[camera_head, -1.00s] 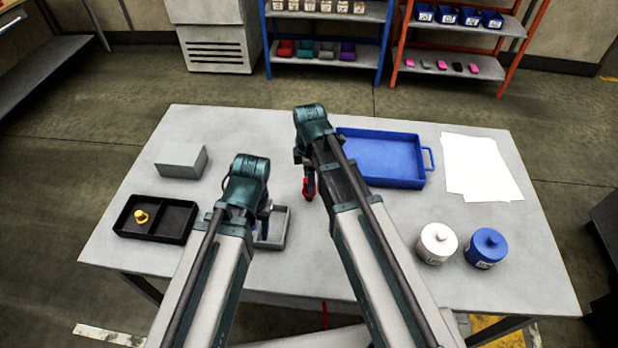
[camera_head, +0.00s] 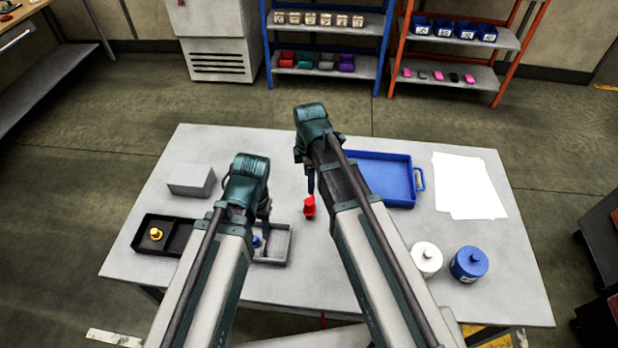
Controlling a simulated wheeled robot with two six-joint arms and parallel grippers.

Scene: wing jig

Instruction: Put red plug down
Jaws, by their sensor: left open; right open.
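The red plug (camera_head: 309,207) stands on the grey table between my two arms. My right gripper (camera_head: 311,188) is open just above and behind the plug, and its fingers are partly hidden by my arm. I cannot tell whether the fingers still touch the plug. My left gripper (camera_head: 264,222) is open over a small grey tray (camera_head: 281,243), partly hidden by its own arm. A bit of something blue (camera_head: 256,241) shows in that tray beside the gripper.
A black two-part tray (camera_head: 180,238) holds a yellow plug (camera_head: 156,233) at left, with a grey block (camera_head: 191,180) behind it. A blue tray (camera_head: 385,180), white papers (camera_head: 468,186), a white jar (camera_head: 426,260) and a blue jar (camera_head: 468,264) stand at right.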

